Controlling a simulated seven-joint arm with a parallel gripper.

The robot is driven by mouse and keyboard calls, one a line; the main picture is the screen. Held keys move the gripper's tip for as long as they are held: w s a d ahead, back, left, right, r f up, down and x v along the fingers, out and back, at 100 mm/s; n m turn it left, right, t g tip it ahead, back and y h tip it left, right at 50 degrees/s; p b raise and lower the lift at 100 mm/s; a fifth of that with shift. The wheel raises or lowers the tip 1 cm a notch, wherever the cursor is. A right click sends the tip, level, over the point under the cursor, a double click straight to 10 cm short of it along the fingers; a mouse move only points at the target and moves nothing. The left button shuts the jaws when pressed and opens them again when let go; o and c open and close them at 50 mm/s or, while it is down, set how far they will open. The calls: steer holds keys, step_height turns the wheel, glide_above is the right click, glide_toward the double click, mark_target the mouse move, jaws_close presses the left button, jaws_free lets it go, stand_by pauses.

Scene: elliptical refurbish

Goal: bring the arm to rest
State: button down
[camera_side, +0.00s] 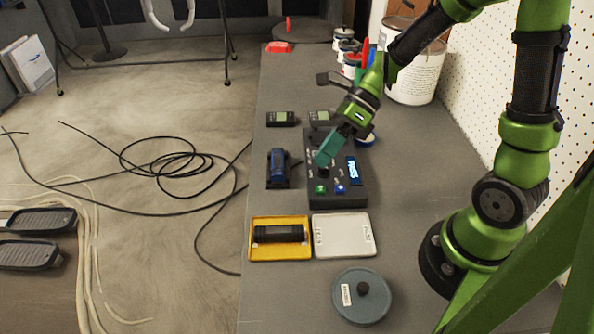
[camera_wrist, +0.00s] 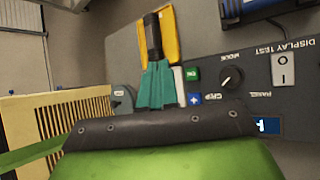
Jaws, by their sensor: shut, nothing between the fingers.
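My gripper (camera_side: 322,161) is green with teal fingers. It hangs over a dark grey test panel (camera_side: 350,200), close to the panel's dark knob; I cannot tell whether it touches. The fingers (camera_wrist: 158,70) are closed together with nothing between them. The panel has a lit blue display (camera_side: 352,170), a green button (camera_side: 321,189) and a blue button (camera_side: 340,189). My arm reaches in from the right.
A yellow tray (camera_side: 252,241) holding a dark cylinder (camera_side: 280,233) and a white tray (camera_side: 343,238) lie nearer the camera, with a round grey lidded piece (camera_side: 362,296). A blue device (camera_side: 278,166) stands left of the panel. Cans, a large bucket (camera_side: 414,75) and a pegboard (camera_side: 520,60) line the back and right.

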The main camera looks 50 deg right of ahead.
steer(key=shift+s+d+f+n, duration=0.1)
steer(key=shift+f+n, duration=0.1)
steer(key=shift+n, duration=0.4)
steer(key=s+d+r+n+t+h, duration=0.1)
steer(key=s+r+n+t+h, duration=0.2)
steer(key=r+n, duration=0.3)
steer(key=s+r+n+t+h, duration=0.2)
steer(key=s+r+n+h, duration=0.2)
steer(key=n, duration=1.3)
step_height(320, 180, up, 3)
steer(key=shift+s+d+r+n+t, duration=0.1)
steer(key=shift+s+d+n+t, duration=0.05)
steer(key=shift+d+n+t, duration=0.2)
